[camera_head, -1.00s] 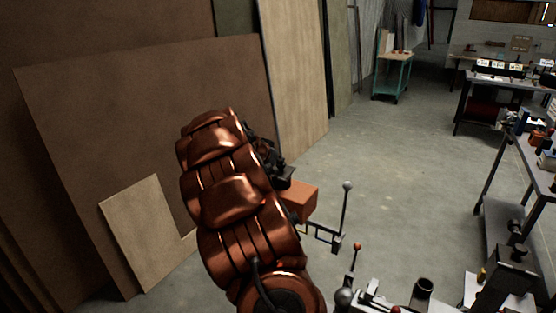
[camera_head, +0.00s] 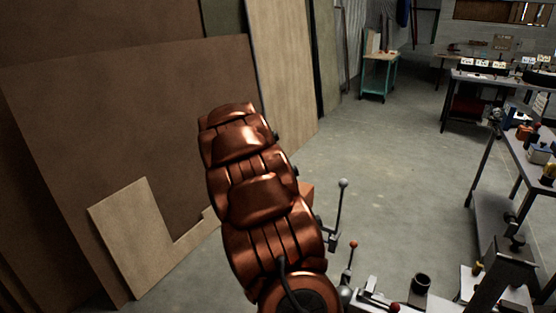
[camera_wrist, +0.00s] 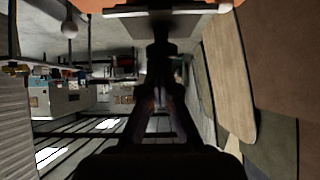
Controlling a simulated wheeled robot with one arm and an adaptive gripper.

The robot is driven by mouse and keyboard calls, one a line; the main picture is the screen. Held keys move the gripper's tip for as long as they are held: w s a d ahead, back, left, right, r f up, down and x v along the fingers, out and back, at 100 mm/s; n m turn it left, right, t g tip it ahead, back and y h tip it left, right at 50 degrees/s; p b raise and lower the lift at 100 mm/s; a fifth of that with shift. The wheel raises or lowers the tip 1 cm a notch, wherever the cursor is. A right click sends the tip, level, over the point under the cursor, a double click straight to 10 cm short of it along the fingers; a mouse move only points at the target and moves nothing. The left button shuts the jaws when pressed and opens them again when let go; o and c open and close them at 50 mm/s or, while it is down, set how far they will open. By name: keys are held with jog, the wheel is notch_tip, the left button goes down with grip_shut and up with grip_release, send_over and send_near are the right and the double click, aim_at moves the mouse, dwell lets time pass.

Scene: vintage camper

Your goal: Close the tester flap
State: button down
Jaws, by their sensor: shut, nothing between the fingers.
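No flap can be told for certain. An orange-brown box (camera_head: 307,192) shows in the head view, mostly hidden behind my copper-coloured arm. Beside it stands a grey-knobbed lever (camera_head: 339,205) on a dark bracket. My gripper (camera_wrist: 160,45) shows in the wrist view as dark fingers drawn together, with nothing between them. It is hidden behind my arm in the head view. Just beyond the fingertips, a pale-edged bar (camera_wrist: 120,13) crosses the top of the wrist view, with an orange surface (camera_wrist: 90,4) behind it. I cannot tell whether the fingertips touch the bar.
A red-knobbed lever (camera_head: 350,262) and a dark cup-like part (camera_head: 420,283) are at the bottom. Large boards (camera_head: 130,120) lean at the left. A workbench (camera_head: 530,165) stands at the right and a teal cart (camera_head: 378,75) at the back. The middle floor is open.

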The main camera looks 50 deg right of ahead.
jog(key=shift+s+a+f, duration=0.1)
jog(key=shift+f, duration=0.6)
jog(key=shift+a+f+b, duration=0.15)
jog(key=shift+a+b, duration=0.05)
jog(key=shift+b, duration=0.3)
jog(key=shift+s+a+b, duration=0.1)
jog(key=shift+a+b, duration=0.3)
jog(key=shift+a, duration=0.2)
jog(key=shift+r, duration=0.5)
notch_tip(320, 180, up, 4)
jog(key=shift+a, duration=0.15)
jog(key=b+v, duration=0.1)
jog(key=v, duration=0.8)
jog(key=shift+r, duration=0.55)
